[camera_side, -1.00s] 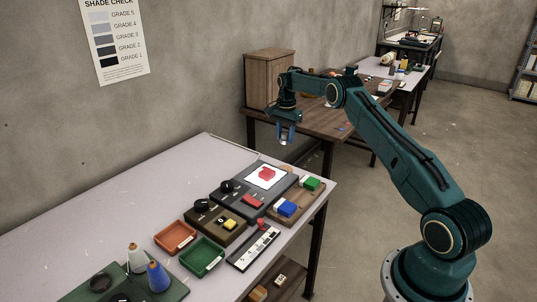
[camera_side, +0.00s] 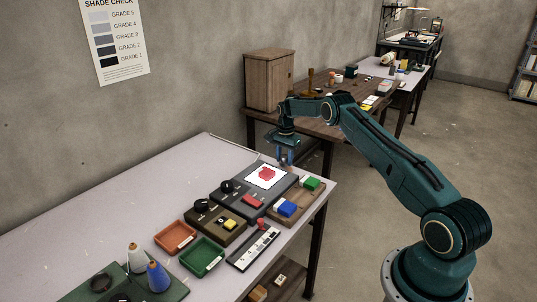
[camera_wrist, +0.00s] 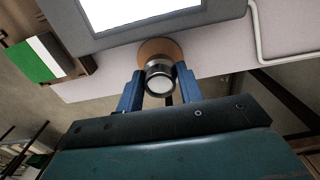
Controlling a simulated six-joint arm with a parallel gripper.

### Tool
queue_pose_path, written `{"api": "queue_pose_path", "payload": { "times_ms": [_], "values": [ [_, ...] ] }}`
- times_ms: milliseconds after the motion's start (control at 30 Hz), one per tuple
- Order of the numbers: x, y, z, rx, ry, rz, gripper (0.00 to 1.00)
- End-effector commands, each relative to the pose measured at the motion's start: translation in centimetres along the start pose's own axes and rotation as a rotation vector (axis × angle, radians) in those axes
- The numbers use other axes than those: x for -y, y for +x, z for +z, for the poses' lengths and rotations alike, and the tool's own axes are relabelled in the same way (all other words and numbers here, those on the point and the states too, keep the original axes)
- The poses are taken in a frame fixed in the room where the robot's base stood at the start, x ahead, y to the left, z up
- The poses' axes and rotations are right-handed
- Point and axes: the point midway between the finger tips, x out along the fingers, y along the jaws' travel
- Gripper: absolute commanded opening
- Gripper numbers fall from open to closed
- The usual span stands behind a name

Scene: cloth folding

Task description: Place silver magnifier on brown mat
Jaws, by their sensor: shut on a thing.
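My gripper (camera_side: 284,161) is low over the far right part of the grey table, just behind the lightbox. In the wrist view, its two blue fingers (camera_wrist: 159,87) are shut on the silver magnifier (camera_wrist: 161,80), a short round cylinder with a dark band and a pale lens end. The round brown mat (camera_wrist: 152,47) shows behind the magnifier, partly covered by it, by the edge of the lightbox. I cannot tell whether the magnifier touches the mat. In the side view the magnifier and mat are too small or hidden to make out.
The dark lightbox (camera_side: 231,202) with a white panel and red cloth is close in front of my gripper. A wooden tray (camera_side: 277,216) with blue and green blocks is at its right. A cable (camera_wrist: 258,40) lies on the table beside the mat. The table's far left is clear.

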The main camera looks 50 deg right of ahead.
Motion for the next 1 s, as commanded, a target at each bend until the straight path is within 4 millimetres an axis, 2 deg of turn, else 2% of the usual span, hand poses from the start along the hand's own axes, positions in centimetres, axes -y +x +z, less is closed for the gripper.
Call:
{"api": "queue_pose_path", "payload": {
  "times_ms": [100, 200, 633, 667, 767, 1000],
  "values": [
    [0.0, 1.4, 0.0, 0.001, 0.0, 0.002, 0.13],
    [0.0, 1.9, 0.0, 0.0, 0.0, -0.001, 0.13],
    [0.0, 2.2, 0.0, 0.0, 0.0, -0.001, 0.13],
    [0.0, 2.3, 0.0, 0.0, 0.0, 0.0, 0.38],
    [0.0, 2.2, 0.0, 0.0, 0.0, -0.001, 0.58],
    [0.0, 2.2, 0.0, 0.0, 0.0, 0.0, 0.58]
  ]
}}
